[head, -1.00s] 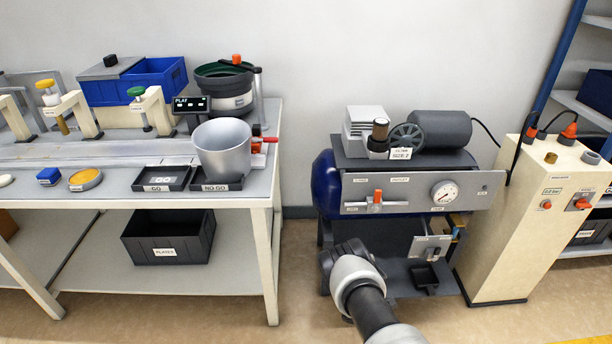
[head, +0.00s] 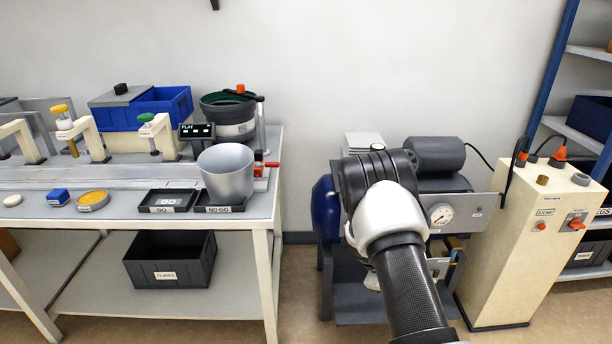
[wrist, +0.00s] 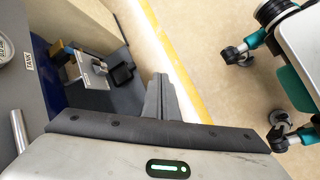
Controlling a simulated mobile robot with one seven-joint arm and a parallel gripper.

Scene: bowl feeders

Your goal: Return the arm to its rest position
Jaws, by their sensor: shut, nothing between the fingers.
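My arm rises from the bottom right in the head view and reaches up in front of the compressor (head: 440,214). My gripper's fingers are hidden there behind my own arm. In the wrist view my gripper (wrist: 161,80) is shut, its fingers together and empty, over open floor beside the compressor's stand. Nothing touches the fingers.
The workbench (head: 262,205) on the left holds a grey metal cup (head: 227,172) and black trays (head: 168,201). A cream cabinet (head: 515,250) stands right of the compressor. The wrist view shows bare floor (wrist: 215,50) with a yellow line.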

